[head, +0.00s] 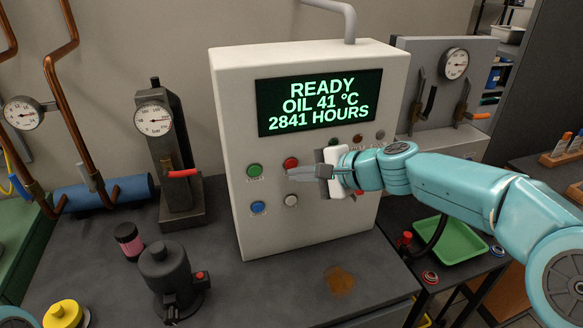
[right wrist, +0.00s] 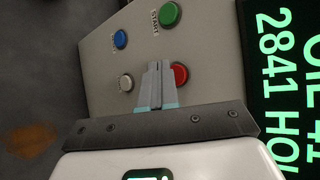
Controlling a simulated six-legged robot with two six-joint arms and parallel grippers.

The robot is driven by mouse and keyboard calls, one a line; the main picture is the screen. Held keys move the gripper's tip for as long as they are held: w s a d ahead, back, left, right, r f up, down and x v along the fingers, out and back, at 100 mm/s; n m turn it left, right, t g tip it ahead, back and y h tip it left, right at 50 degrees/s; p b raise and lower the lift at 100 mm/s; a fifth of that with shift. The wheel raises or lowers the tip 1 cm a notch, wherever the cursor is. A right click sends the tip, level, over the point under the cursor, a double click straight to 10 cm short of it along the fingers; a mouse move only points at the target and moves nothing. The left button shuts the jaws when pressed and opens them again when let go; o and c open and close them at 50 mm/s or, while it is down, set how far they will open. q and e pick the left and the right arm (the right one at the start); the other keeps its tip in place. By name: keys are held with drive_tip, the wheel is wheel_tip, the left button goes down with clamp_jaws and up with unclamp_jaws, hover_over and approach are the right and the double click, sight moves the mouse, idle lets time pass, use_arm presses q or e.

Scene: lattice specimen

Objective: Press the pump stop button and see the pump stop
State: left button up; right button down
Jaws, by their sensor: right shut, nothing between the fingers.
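The pump control box (head: 310,228) is a pale cabinet on the dark bench. Its screen (head: 320,101) reads READY, OIL 41 °C, 2841 HOURS. The red button (head: 291,163) sits right of the green button (head: 255,171), which has a START label. My right gripper (head: 290,174) is shut and empty, in front of the panel just below the red button. In the right wrist view its fingertips (right wrist: 155,64) point at the panel between the buttons, with the red button (right wrist: 180,73) beside them. I cannot tell whether they touch the panel. My left gripper is not in view.
A blue button (head: 258,207) and a white button (head: 291,200) sit below. A gauge stand with a red lever (head: 182,173) is at left. A black device (head: 166,272) and a pink-banded jar (head: 128,240) stand on the bench. A brown stain (head: 339,281) marks the front.

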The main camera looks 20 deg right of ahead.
drive_tip(key=shift+s, duration=0.15)
drive_tip(key=s+b, duration=0.2)
drive_tip(key=s, duration=0.3)
idle(0.4)
drive_tip(key=shift+d, duration=0.15)
idle(0.5)
